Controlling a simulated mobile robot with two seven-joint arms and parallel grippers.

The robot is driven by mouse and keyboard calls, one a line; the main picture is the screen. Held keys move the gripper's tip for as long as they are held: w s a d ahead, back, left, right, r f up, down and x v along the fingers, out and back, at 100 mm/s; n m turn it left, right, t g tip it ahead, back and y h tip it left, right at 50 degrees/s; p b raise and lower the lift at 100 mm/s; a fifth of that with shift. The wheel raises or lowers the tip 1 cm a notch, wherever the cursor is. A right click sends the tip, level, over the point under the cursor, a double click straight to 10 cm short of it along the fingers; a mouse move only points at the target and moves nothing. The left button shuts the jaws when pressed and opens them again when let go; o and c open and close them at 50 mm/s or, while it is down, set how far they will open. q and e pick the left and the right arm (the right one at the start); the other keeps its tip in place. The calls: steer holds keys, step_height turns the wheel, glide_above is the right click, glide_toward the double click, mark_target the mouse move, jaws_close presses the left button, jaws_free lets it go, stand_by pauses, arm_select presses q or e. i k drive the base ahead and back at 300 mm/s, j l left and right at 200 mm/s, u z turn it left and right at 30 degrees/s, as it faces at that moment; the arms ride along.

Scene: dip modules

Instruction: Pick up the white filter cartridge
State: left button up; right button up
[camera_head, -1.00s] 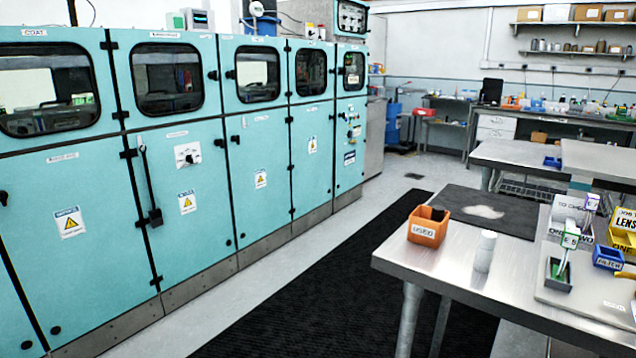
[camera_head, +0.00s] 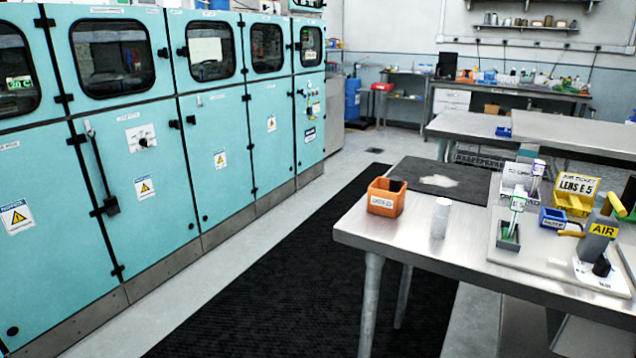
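The white filter cartridge (camera_head: 440,218) is a short white cylinder. It stands upright on the metal bench (camera_head: 385,232), right of an orange bin and left of a small dark tray. Nothing touches it or hides it. Neither of my grippers shows in the head view.
The orange bin (camera_head: 386,197) stands at the bench's left corner. A dark tray with a green tag (camera_head: 508,234), a blue bin (camera_head: 552,218), a yellow bin (camera_head: 573,203) and an AIR fixture (camera_head: 601,236) stand to the right. A black floor mat (camera_head: 330,260) lies between bench and teal cabinets (camera_head: 150,150).

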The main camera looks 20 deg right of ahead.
mark_target(440, 217)
steer(key=z, duration=1.3)
